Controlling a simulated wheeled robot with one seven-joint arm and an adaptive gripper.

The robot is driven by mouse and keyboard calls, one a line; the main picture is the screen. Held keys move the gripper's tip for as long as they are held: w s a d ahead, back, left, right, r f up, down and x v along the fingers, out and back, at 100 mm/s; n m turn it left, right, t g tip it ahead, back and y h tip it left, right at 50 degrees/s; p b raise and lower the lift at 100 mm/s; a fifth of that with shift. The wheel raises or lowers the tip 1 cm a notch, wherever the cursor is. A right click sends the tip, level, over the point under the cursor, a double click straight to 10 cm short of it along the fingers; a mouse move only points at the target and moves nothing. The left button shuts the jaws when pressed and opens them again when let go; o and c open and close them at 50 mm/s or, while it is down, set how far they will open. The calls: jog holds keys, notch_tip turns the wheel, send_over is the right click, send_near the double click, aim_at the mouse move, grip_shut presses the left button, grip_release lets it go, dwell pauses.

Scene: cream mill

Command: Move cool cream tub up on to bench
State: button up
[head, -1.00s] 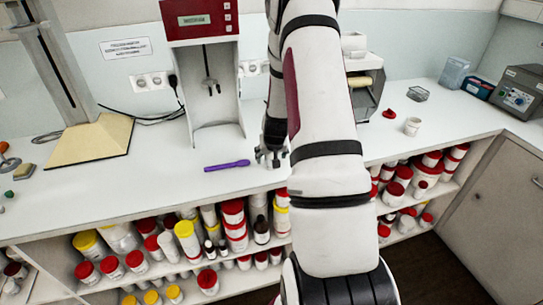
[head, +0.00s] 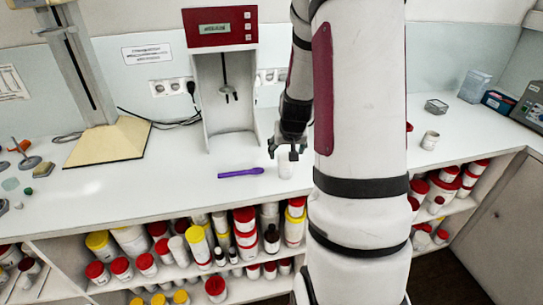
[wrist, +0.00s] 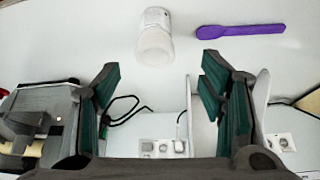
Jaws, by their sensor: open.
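A small white tub (head: 286,166) stands upright on the white bench top (head: 150,200), near its front edge. It also shows in the wrist view (wrist: 154,38), pale and round, beyond my fingertips. My gripper (head: 287,151) is just above the tub in the head view. In the wrist view my gripper (wrist: 159,66) is open, its two green-padded fingers apart with nothing between them. A second white tub (head: 430,140) stands on the bench farther right. I cannot tell any label on either tub.
A purple spatula (head: 241,173) lies left of the near tub. A mixer with a red top (head: 222,80) stands behind. Shelves under the bench hold several red- and yellow-lidded tubs (head: 197,240). A beige-based stand (head: 110,142) is at left. My arm hides part of the bench.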

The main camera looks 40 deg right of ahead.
jog(key=s+a+r+n+t+y, duration=0.15)
jog(key=a+r+n, duration=0.25)
jog(key=a+r, duration=1.4)
jog(key=s+a+r+n+y, duration=0.1)
jog(key=s+a+r+n, duration=0.1)
jog(key=s+a, duration=0.5)
jog(key=s+a+r+n+y, duration=0.1)
jog(key=s+a+r+n, duration=0.1)
jog(key=s+a, duration=0.6)
jog(key=shift+r, duration=0.25)
jog(key=shift+w+a+g+y, duration=0.1)
jog(key=shift+g+y, duration=0.15)
